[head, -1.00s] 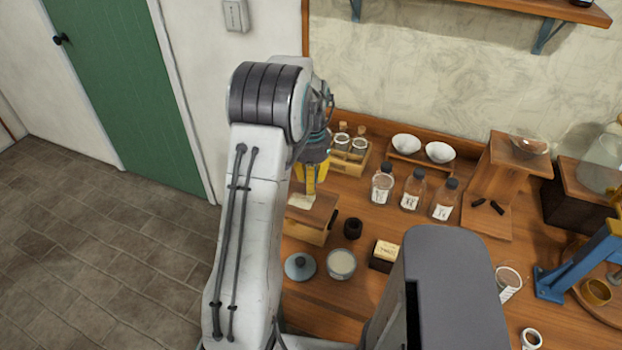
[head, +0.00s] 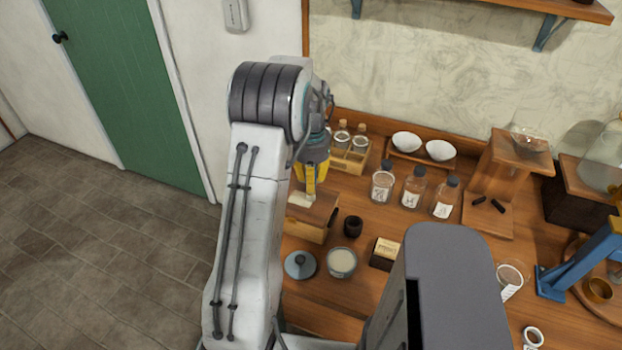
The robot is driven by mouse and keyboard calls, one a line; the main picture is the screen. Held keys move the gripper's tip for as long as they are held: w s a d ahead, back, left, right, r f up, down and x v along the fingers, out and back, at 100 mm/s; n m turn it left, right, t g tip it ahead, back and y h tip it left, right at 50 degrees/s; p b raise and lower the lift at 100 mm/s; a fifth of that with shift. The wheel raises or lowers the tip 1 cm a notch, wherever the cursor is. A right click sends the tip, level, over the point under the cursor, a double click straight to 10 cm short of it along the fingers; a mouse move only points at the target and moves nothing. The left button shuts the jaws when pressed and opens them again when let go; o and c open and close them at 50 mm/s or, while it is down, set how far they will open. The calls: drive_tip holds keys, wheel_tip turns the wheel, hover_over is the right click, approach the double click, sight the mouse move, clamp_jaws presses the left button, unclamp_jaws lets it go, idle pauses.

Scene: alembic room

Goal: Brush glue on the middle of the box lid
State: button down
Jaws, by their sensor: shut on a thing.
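The wooden box (head: 305,231) stands at the left end of the workbench, with its brown lid (head: 322,207) on top. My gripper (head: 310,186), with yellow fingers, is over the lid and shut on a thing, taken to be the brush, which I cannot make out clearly. A pale patch (head: 299,199) shows on the lid beside the fingertips; I cannot tell whether it is glue, a label or bristles. An open jar with pale contents (head: 342,262), possibly the glue, stands in front of the box. A grey-blue round lid with a knob (head: 300,265) lies beside the jar.
A small dark cup (head: 353,227) stands right of the box. A small labelled block (head: 385,253) is near the jar. Behind are a wooden rack of vials (head: 350,152), labelled bottles (head: 412,190) and white bowls (head: 439,151). A blue stand (head: 575,268) is at the right.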

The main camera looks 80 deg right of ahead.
drive_tip(key=shift+w, duration=0.1)
drive_tip(key=shift+w+d+p, duration=0.15)
drive_tip(key=shift+w+d, duration=0.05)
drive_tip(key=shift+w, duration=0.55)
drive_tip(key=shift+w+d+p, duration=0.15)
drive_tip(key=shift+w+d, duration=0.05)
drive_tip(key=shift+w, duration=0.55)
drive_tip(key=shift+w+d+p, duration=0.15)
drive_tip(key=shift+w+d, duration=0.05)
drive_tip(key=shift+w, duration=0.55)
drive_tip(key=shift+s+a+b, duration=0.15)
drive_tip(key=shift+s+a, duration=0.05)
drive_tip(key=shift+s, duration=0.55)
drive_tip(key=shift+s+a+b, duration=0.1)
drive_tip(key=shift+s+a, duration=0.1)
drive_tip(key=shift+s, duration=0.6)
drive_tip(key=shift+s+a+b, duration=0.15)
drive_tip(key=shift+s+a, duration=0.05)
drive_tip(key=shift+s, duration=0.55)
drive_tip(key=shift+a, duration=0.1)
